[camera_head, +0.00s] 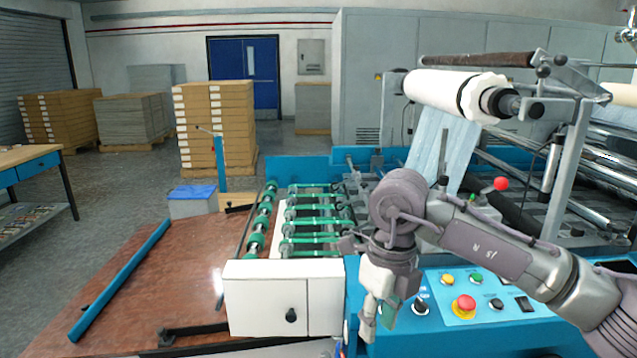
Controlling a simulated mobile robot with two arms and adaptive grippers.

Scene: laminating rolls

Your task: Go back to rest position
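My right arm comes in from the lower right. Its gripper (378,318) points down in front of the blue control panel (440,335), close to the white cabinet front (283,290). I see nothing clearly held in it, but the fingers are small and seen at an angle, so their opening is unclear. My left gripper is not in view.
The laminating machine fills the right side, with a white film roll (455,92) on top and a red emergency button (464,306) on the panel. Green rollers (315,225) lie behind the cabinet. A brown table (150,285) on the left is mostly clear.

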